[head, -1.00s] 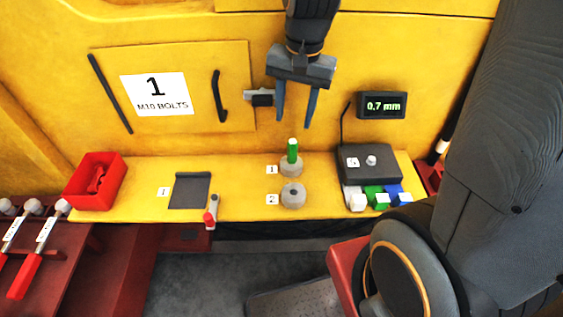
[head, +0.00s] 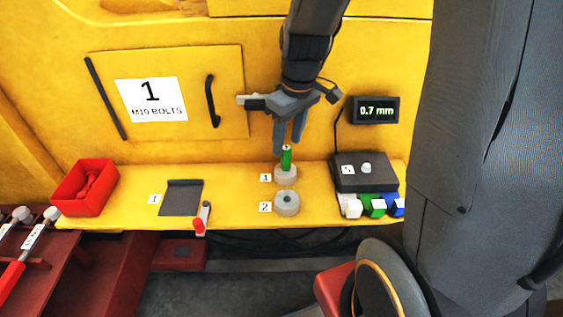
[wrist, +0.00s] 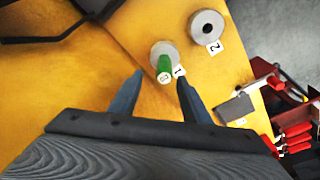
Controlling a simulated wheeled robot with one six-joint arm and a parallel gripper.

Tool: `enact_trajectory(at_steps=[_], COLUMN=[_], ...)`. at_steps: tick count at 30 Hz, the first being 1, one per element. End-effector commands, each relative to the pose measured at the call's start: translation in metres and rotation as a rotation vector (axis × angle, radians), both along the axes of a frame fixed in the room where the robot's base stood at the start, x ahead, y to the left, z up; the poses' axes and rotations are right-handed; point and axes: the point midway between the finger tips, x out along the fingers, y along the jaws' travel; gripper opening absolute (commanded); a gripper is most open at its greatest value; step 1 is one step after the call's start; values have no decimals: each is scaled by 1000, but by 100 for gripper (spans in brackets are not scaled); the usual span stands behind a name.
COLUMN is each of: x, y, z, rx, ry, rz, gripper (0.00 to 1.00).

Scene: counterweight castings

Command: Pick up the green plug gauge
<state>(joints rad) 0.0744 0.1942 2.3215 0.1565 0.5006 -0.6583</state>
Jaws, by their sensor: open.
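The green plug gauge (head: 286,158) stands upright in the round grey holder (head: 286,176) beside label 1. It also shows in the wrist view (wrist: 164,65), just beyond and between the fingertips. My gripper (head: 288,152) is open and empty, pointing down, with its fingers just above and behind the gauge in the head view. In the wrist view the two fingers (wrist: 158,77) are spread apart, with the gauge top between their lines. I cannot tell whether either finger touches it.
A second grey holder (head: 287,204), by label 2, has an empty hole. A dark box (head: 364,172) with white, green and blue blocks stands right, below a display (head: 375,110) reading 0.7 mm. A red bin (head: 84,190) and a dark pad (head: 181,198) are left.

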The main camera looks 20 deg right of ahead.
Motion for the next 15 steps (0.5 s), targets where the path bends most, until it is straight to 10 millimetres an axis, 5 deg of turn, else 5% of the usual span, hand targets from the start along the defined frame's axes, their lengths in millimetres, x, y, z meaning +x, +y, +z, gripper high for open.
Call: enact_trajectory(at_steps=[15], x=[0], y=[4], z=[-48], rx=[0], ry=[5], rz=[-1], gripper=[43])
